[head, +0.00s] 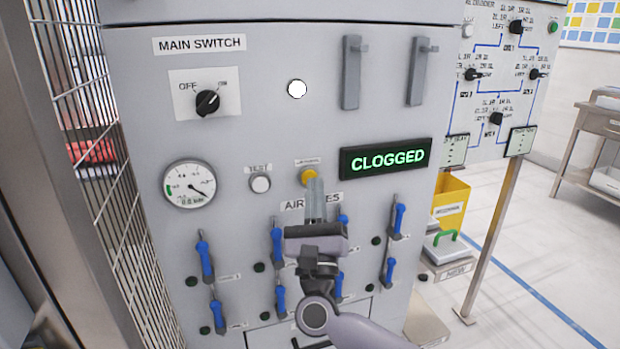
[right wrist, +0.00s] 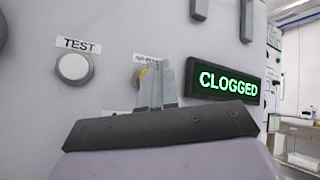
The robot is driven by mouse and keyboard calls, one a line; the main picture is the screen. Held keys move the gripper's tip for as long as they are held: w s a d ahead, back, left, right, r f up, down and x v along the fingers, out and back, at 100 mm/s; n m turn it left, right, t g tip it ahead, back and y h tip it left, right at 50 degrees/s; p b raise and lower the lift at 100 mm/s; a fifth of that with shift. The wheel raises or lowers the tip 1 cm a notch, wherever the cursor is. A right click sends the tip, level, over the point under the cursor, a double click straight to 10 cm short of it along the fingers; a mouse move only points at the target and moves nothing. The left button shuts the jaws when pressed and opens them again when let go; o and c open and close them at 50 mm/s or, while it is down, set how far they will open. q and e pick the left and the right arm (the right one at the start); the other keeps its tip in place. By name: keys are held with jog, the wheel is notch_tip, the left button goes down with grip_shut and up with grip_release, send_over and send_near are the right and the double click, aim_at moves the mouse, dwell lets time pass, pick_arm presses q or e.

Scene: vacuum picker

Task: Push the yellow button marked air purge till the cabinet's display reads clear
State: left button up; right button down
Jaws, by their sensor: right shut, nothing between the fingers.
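The yellow button (head: 308,176) sits on the grey cabinet front below a small label that is too small to read here. In the right wrist view only a sliver of the yellow button (right wrist: 143,73) shows; my fingers hide the rest. My right gripper (head: 316,184) is shut and empty, its fingertips at the button's lower edge in the picture. It also shows in the right wrist view (right wrist: 160,66). I cannot tell whether the tips touch the button. The display (head: 386,158) reads CLOGGED in green letters. My left gripper is not in view.
A white test button (head: 260,184) and a gauge (head: 189,184) are left of the yellow button. Several blue-handled valves (head: 205,255) sit below, around my right arm. A main switch (head: 207,102) is at upper left. A mesh fence (head: 100,150) borders the cabinet's left side.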

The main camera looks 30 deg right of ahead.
jog(key=shift+w, duration=0.15)
jog(key=shift+w+d+b, duration=0.1)
jog(key=shift+w+b, duration=0.2)
jog(key=shift+b, duration=0.05)
jog(key=shift+w+b, duration=0.3)
dwell(0.7)
dwell(0.3)
jog(key=shift+s, duration=0.75)
jog(key=shift+s, duration=0.1)
jog(key=s, duration=0.2)
jog(key=s+a+p, duration=0.1)
jog(key=s, duration=0.1)
jog(key=shift+s+a, duration=0.2)
jog(key=shift+s, duration=0.1)
